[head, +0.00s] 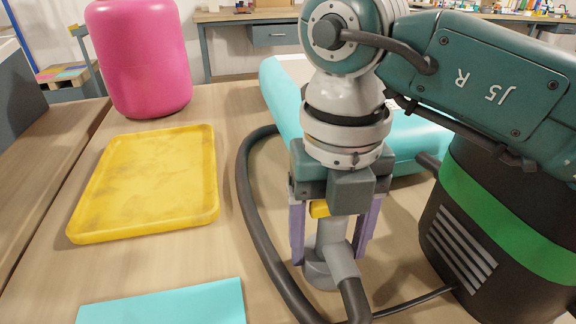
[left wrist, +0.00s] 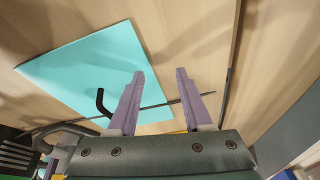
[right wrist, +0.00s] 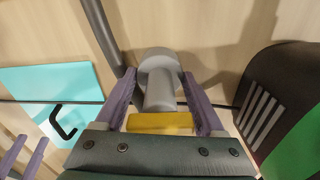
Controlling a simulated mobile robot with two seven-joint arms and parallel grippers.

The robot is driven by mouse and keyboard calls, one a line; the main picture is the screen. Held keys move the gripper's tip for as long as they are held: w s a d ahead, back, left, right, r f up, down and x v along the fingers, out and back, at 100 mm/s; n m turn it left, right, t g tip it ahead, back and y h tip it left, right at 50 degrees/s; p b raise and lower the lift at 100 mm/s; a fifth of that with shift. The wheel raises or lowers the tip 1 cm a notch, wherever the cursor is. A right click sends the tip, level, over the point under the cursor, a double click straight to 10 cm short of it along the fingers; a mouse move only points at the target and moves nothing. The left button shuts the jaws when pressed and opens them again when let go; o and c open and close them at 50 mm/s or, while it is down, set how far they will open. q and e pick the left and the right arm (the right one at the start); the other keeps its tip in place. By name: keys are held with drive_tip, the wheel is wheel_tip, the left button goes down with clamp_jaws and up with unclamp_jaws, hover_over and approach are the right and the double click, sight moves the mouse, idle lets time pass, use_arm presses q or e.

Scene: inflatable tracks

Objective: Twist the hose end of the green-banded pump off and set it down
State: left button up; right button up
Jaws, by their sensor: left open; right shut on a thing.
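The green-banded pump (head: 500,215) stands at the right of the table in the head view. It is dark with a grey vent, and it also shows in the right wrist view (right wrist: 290,85). The hose end (head: 323,270) is a grey fitting with a round head (right wrist: 158,62) and a yellow piece (right wrist: 160,122). My right gripper (head: 333,250) points down and is shut on the hose end, fingers on both sides. Whether the fitting is joined to something beneath cannot be told. My left gripper (left wrist: 163,82) is open and empty above the teal sheet (left wrist: 90,75).
The dark hose (head: 250,190) loops on the table left of my right gripper. A yellow tray (head: 150,185) lies empty at the left. A pink inflatable (head: 140,60) stands behind it, and a teal inflatable (head: 280,95) lies at the back.

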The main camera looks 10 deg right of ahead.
drive_tip(key=shift+f, duration=0.2)
drive_tip(key=o, duration=1.4)
